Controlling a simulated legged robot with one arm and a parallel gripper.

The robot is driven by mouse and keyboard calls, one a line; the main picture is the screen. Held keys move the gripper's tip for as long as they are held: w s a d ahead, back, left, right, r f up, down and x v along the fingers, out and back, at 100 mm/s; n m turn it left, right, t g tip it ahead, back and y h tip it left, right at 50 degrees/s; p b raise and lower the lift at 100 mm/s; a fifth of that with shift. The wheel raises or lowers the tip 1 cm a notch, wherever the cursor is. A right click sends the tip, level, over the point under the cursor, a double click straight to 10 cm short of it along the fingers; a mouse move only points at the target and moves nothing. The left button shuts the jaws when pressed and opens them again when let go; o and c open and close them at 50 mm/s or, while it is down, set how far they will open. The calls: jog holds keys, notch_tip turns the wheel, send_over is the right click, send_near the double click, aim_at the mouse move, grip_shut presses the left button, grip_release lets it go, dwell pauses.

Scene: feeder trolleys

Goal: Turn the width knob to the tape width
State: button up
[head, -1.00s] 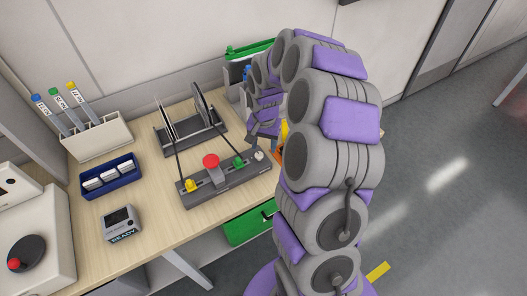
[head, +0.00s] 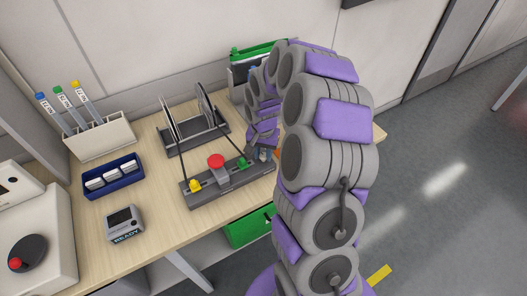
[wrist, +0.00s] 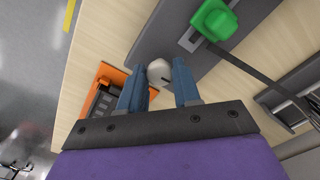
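The width knob (wrist: 158,73) is a small pale grey round knob with a dark mark, at the end of a dark grey bar (wrist: 163,32) on the bench. In the head view that bar (head: 212,190) carries a yellow clamp, a red button and a green clamp; my arm mostly covers the knob end. In the wrist view my gripper (wrist: 162,68) is open, its two blue fingers on either side of the knob. The left finger looks close to the knob, with a gap on the right; I cannot tell whether it touches. My gripper (head: 264,148) is small in the head view.
The green clamp (wrist: 215,20) and a dark rod stand close to the fingers. An orange-edged holder (wrist: 118,73) lies left of them in the wrist view. A reel rack (head: 193,137), blue tray (head: 113,190) and READY display (head: 124,222) stand on the bench.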

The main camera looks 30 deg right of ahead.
jog(key=shift+a+r, duration=0.1)
jog(key=shift+a, duration=0.1)
jog(key=shift+c, duration=1.4)
jog(key=shift+w+d, duration=0.1)
jog(key=shift+d, duration=0.1)
jog(key=shift+c, duration=0.3)
jog(key=shift+d+r, duration=0.1)
jog(key=n+p, duration=0.3)
jog(key=shift+w+r+n+p, duration=0.1)
jog(key=shift+r+n+p, duration=0.05)
jog(key=shift+n+p, duration=0.25)
jog(key=shift+f+n+p, duration=0.2)
jog(key=shift+n+p, duration=1.55)
jog(key=shift+n, duration=0.85)
